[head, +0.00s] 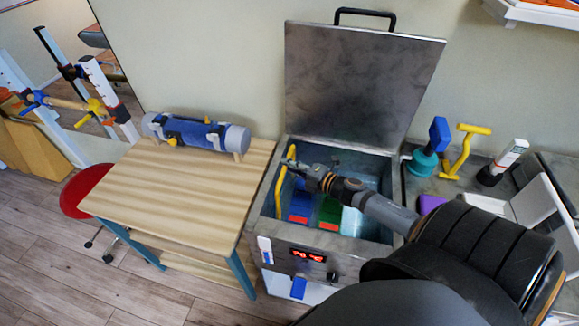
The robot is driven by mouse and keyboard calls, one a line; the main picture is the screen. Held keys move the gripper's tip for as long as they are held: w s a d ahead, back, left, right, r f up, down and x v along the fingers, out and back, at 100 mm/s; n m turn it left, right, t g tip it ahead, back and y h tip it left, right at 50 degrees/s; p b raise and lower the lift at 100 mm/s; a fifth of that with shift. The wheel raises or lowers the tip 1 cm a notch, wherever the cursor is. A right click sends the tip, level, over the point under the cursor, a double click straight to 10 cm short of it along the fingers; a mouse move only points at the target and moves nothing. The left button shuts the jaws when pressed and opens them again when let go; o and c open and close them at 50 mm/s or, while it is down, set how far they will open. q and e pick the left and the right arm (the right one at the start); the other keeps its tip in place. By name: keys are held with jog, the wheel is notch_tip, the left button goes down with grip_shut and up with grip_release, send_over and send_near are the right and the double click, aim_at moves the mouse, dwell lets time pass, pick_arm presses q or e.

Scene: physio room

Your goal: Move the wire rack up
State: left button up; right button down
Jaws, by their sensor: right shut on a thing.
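The wire rack shows mainly as a yellow handle (279,190) at the left inside of the open metal tank (280,228). My right gripper (291,155) reaches in over the tank from the right and is shut on the upper end of this handle. The rest of the rack is hard to make out. Blue (301,201) and green (329,209) packs with red labels stand inside the tank, just right of the handle. My right arm hides part of the tank's inside. My left gripper is out of view.
The tank's lid (358,85) stands open behind it. A wooden table (180,185) is to the left, with a blue roll (195,132) at its back and clear space in front. A counter at right holds a yellow tool (463,152) and a teal-and-blue tool (424,163).

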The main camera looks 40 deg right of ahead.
notch_tip(320, 180, up, 10)
jog(key=p, duration=0.7)
jog(key=shift+w+p, duration=0.15)
jog(key=shift+p, duration=0.2)
jog(key=shift+r, duration=0.1)
jog(key=c, duration=1.5)
grip_release()
jog(key=shift+o, duration=0.8)
